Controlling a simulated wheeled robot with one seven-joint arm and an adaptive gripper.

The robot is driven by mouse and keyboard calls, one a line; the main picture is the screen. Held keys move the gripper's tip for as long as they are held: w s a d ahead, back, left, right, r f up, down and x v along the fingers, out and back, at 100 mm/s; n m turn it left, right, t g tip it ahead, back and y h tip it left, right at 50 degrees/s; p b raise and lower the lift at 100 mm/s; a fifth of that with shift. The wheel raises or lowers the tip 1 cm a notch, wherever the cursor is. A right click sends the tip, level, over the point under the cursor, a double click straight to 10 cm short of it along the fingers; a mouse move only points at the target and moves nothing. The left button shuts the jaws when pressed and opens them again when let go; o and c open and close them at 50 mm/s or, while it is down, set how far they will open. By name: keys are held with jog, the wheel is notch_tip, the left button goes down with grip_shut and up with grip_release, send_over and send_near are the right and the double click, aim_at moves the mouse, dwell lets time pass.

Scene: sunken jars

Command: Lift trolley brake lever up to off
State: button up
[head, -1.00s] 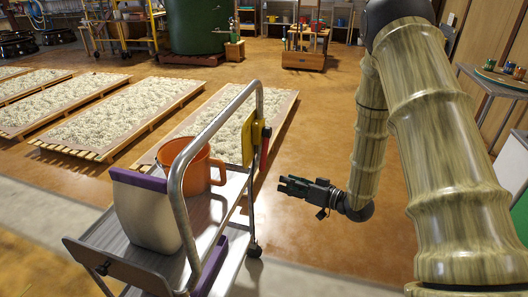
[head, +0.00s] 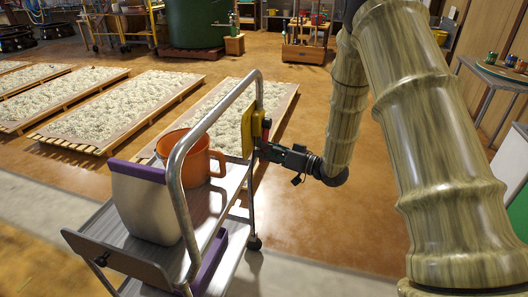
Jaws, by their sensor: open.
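The trolley (head: 182,140) is a metal cart with a tall tubular handle frame, at the centre left of the head view. A yellow plate (head: 248,130) is fixed on the frame's right upright. The red brake lever (head: 266,126) is on this plate, mostly hidden behind my gripper, so I cannot tell its exact angle. My gripper (head: 266,147) is open, its fingertips right at the plate, by the lever's lower part. I cannot tell whether they touch it.
An orange mug (head: 200,161) and a pale bin with a purple rim (head: 145,205) stand on the trolley's top. Several low pallets with pale filling (head: 120,110) lie behind. The brown floor right of the trolley is clear. A side table (head: 495,75) stands at the far right.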

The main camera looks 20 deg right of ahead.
jog(key=shift+w+a, duration=0.4)
grip_shut()
